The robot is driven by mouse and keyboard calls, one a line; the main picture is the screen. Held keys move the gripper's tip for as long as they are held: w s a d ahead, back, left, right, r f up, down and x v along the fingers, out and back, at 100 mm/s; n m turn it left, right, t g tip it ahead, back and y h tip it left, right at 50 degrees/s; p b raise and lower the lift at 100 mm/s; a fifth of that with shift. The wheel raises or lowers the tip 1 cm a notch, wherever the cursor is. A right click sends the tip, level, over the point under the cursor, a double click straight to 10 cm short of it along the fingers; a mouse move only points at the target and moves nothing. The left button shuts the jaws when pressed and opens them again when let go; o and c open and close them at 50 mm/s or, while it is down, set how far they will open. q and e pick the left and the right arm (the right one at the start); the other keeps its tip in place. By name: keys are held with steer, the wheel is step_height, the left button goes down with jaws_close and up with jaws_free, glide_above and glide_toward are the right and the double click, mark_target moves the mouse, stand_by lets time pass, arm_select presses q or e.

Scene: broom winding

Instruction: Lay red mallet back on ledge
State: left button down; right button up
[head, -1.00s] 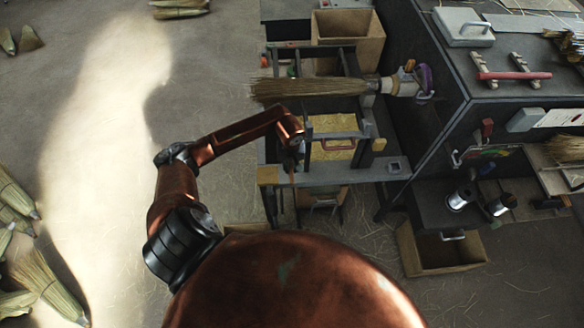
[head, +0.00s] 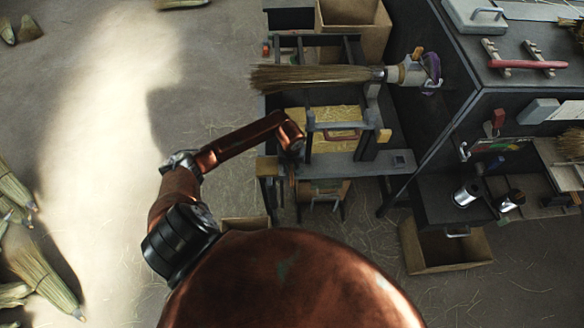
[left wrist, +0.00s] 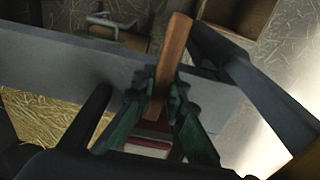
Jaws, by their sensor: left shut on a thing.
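My left gripper (left wrist: 160,95) is shut on the brown wooden handle (left wrist: 173,50) of the mallet in the left wrist view. A red and pale part (left wrist: 150,143), seemingly the mallet's head, shows between the green fingers, partly hidden. In the head view my left gripper (head: 291,158) is at the left end of the bench's grey front ledge (head: 345,168); the mallet is hardly visible there. The ledge also shows as a grey board (left wrist: 60,65) behind the handle in the left wrist view. I cannot tell whether the mallet touches it. My right gripper is out of view.
A broom (head: 310,77) lies clamped across the bench, beyond my gripper. A straw-filled tray (head: 330,118) is below it. An open wooden bin (head: 440,262) stands on the floor at right.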

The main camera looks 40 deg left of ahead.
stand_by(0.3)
arm_select(q)
steer(key=c, duration=1.9)
jaws_free()
steer(key=shift+f, duration=0.1)
steer(key=r, duration=1.2)
steer(key=shift+s+d, duration=0.25)
steer(key=shift+s, duration=0.1)
